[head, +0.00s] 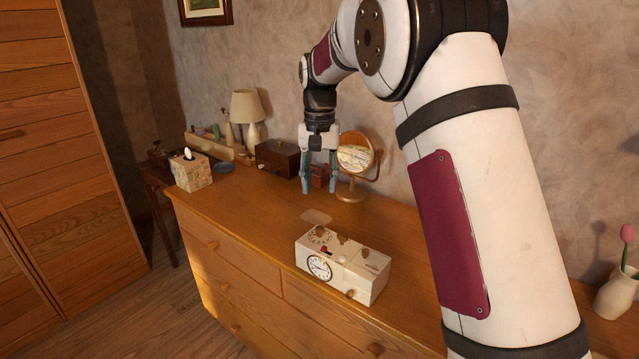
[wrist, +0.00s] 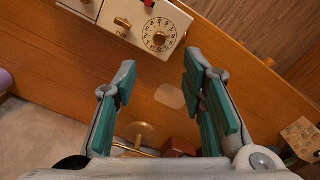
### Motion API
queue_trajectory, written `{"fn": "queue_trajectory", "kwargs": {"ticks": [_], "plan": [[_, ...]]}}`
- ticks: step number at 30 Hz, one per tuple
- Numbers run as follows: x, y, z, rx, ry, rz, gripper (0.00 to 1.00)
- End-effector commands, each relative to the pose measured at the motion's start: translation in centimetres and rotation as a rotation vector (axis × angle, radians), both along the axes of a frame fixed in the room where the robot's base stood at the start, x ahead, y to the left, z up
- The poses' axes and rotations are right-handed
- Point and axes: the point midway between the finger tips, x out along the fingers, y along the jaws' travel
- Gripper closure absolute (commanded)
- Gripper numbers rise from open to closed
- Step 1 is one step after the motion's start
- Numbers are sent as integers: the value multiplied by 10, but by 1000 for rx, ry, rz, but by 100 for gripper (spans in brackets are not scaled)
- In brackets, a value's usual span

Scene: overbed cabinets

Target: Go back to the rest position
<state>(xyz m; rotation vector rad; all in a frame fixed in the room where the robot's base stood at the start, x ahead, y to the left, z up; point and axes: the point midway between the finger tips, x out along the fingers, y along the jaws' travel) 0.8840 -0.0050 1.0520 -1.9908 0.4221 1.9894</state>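My gripper (head: 320,185) hangs fingers-down over the back part of the wooden dresser top (head: 250,225), left of the round mirror (head: 355,158) in the head view. In the wrist view my gripper (wrist: 160,100) has its two teal-padded fingers apart with nothing between them. A white box with a clock face and knobs (head: 340,265) stands on the dresser near the front edge, apart from my gripper. The box also shows at the top of the wrist view (wrist: 140,22).
A tissue box (head: 190,172), a lamp (head: 247,110) and a dark wooden box (head: 277,157) stand on the left of the dresser. A white vase with a pink flower (head: 617,290) is at the far right. The dresser top between tissue box and clock box is clear.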

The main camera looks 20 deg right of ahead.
Motion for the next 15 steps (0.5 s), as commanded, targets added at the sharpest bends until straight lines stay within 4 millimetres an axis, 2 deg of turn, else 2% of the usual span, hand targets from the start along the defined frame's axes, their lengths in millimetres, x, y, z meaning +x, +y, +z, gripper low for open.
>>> {"fn": "queue_trajectory", "kwargs": {"ticks": [4, 7, 15], "plan": [[-4, 0, 4, 2, -4, 3, 62], [-15, 0, 17, 4, -16, 13, 62], [-76, -2, 70, 12, -76, 72, 62]]}}
